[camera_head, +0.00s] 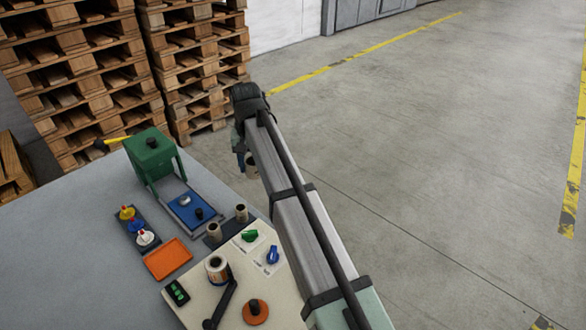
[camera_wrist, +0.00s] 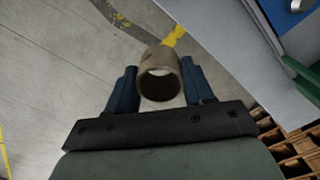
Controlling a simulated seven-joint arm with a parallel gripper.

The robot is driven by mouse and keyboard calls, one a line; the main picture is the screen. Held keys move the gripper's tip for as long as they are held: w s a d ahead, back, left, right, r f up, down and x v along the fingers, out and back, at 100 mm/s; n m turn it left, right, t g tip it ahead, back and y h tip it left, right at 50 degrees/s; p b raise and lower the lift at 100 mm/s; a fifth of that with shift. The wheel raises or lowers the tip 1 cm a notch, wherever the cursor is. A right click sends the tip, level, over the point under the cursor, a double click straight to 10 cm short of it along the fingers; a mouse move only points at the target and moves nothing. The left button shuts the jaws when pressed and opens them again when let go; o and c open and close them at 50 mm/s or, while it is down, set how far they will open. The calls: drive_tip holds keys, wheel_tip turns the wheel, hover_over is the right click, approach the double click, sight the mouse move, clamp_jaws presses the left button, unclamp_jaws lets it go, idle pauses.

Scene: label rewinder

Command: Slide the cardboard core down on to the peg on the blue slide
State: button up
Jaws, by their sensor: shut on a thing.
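My gripper (camera_wrist: 160,88) is shut on a brown cardboard core (camera_wrist: 161,58), with one blue finger on each side of it in the wrist view. In the head view the gripper (camera_head: 246,162) and the held core (camera_head: 252,160) are small and partly hidden by my arm. They are beyond the table's right edge, over the floor. The blue slide (camera_head: 190,205) lies on the table in front of a green press frame (camera_head: 152,150). A dark peg (camera_head: 199,213) stands near the slide's front end, and a light knob (camera_head: 184,201) stands behind it.
Two more cores (camera_head: 241,213) stand on a dark holder right of the slide. An orange tray (camera_head: 168,258), a rack of coloured spools (camera_head: 136,225) and the rewinder panel (camera_head: 195,298) are in front. Stacked pallets (camera_head: 195,60) stand behind. A yellow-handled lever (camera_head: 115,140) sticks out left of the press.

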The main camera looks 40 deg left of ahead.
wheel_tip(320, 180, up, 5)
drive_tip(key=n, duration=0.2)
hover_over(184, 197)
drive_tip(key=shift+s+d+f, duration=0.1)
drive_tip(key=shift+f, duration=2.6)
drive_tip(key=shift+s+d+f, duration=0.1)
drive_tip(key=shift+f, duration=2.55)
drive_tip(key=o, duration=0.8)
drive_tip(key=shift+w+a, duration=0.1)
drive_tip(key=shift+w, duration=0.1)
